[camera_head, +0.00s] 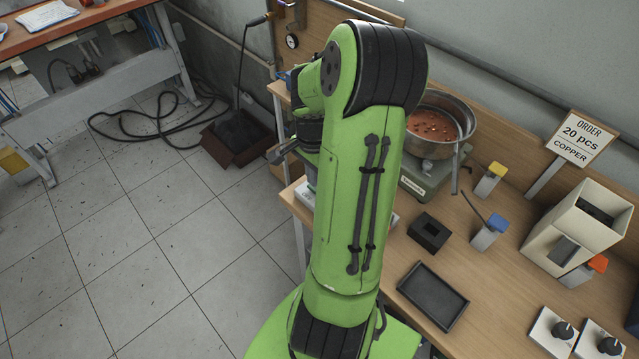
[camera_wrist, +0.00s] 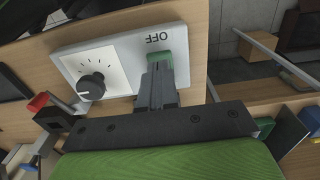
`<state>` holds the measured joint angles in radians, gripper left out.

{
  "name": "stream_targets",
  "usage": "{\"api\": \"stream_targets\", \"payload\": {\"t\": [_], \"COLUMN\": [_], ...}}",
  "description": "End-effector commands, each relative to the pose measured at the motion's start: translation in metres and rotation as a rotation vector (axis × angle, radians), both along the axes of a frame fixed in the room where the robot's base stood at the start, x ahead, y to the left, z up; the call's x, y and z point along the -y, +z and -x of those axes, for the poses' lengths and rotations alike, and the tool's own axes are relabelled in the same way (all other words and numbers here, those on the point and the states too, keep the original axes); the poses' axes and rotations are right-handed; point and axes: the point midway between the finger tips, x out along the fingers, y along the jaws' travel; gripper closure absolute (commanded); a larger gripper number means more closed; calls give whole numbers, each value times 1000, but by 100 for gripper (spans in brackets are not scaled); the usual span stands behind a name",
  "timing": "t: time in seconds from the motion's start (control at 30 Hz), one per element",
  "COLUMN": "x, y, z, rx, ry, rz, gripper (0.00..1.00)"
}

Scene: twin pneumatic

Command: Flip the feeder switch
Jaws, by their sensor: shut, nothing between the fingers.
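A white control panel (camera_wrist: 118,62) with a black dial (camera_wrist: 91,87) shows in the wrist view. An OFF label appears upside down near its edge. A green switch (camera_wrist: 153,56) is beside the label, partly hidden by my fingers. My gripper (camera_wrist: 156,72) is shut and empty, with its fingertips at the switch. I cannot tell whether they touch it. In the head view my green arm hides most of the panel area. A round metal bowl (camera_head: 436,148) with copper-coloured pieces sits on a green base (camera_head: 425,178) at the back of the bench.
The wooden bench (camera_head: 400,245) holds a black square block (camera_head: 430,233), a dark tray (camera_head: 433,295), a beige box (camera_head: 578,228) and an order sign (camera_head: 580,138). Small posts with yellow (camera_head: 496,169) and blue (camera_head: 498,222) tops stand near the bowl.

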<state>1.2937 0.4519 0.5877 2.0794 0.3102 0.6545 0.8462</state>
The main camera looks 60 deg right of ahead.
Motion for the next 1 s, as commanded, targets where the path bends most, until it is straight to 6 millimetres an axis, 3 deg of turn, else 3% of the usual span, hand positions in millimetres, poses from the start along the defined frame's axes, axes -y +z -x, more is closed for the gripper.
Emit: {"api": "stream_targets", "payload": {"t": [1.0], "x": [0], "y": [-16], "z": [0], "rx": [0], "ry": [0], "rz": [0], "gripper": [100]}}
